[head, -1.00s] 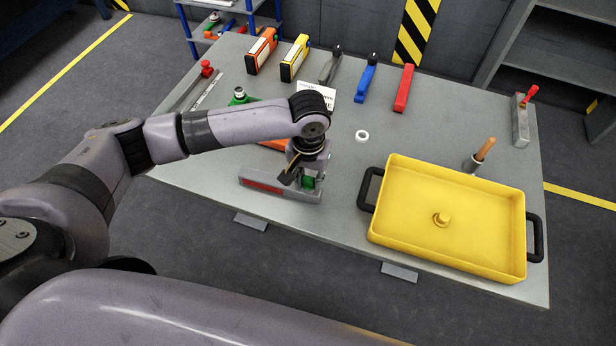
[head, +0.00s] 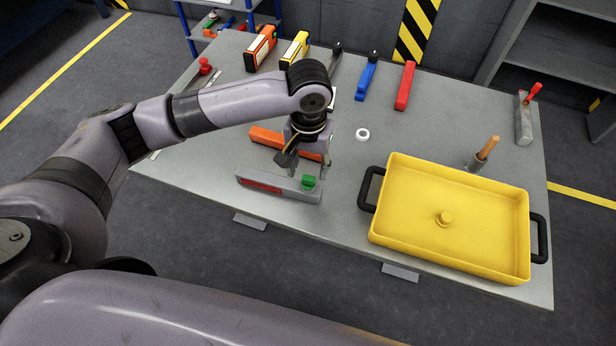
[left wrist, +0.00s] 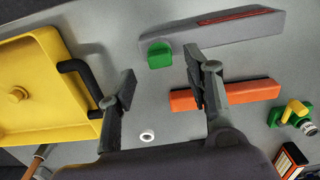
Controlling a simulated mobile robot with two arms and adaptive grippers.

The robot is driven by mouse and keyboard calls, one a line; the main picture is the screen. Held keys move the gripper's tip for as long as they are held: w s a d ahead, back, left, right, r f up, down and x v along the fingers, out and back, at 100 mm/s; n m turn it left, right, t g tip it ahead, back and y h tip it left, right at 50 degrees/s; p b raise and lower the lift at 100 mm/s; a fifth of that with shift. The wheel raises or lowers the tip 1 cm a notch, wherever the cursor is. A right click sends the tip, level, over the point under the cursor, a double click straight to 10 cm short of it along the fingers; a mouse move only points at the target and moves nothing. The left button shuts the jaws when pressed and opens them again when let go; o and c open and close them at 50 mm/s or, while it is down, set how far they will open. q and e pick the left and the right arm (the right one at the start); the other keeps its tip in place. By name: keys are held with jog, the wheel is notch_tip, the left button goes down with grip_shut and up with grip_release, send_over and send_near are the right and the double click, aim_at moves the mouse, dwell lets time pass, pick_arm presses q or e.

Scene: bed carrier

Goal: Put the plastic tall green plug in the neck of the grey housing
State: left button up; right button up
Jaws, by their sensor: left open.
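The grey housing (head: 255,184) with a red panel lies near the table's front edge. It also shows at the top of the left wrist view (left wrist: 235,33). The green plug (head: 309,182) stands at the housing's right end, where the neck is. Its green head shows and its lower part is hidden. In the left wrist view the green plug (left wrist: 160,54) is at the housing's left end. My left gripper (head: 309,160) is open and empty above and behind the plug. Its fingers (left wrist: 160,68) are apart with clear space between them. My right gripper is not in view.
An orange housing (head: 265,138) lies behind the gripper. A yellow tray (head: 410,220) with black handles is at right, with a white ring (head: 362,135) behind it. Several coloured parts stand along the back, including a red one (head: 405,87) and a blue one (head: 366,78).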

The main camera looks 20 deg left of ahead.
aim_at(308, 178)
pick_arm(q)
notch_tip(308, 178, up, 7)
jog(key=shift+r, duration=0.15)
dwell(0.5)
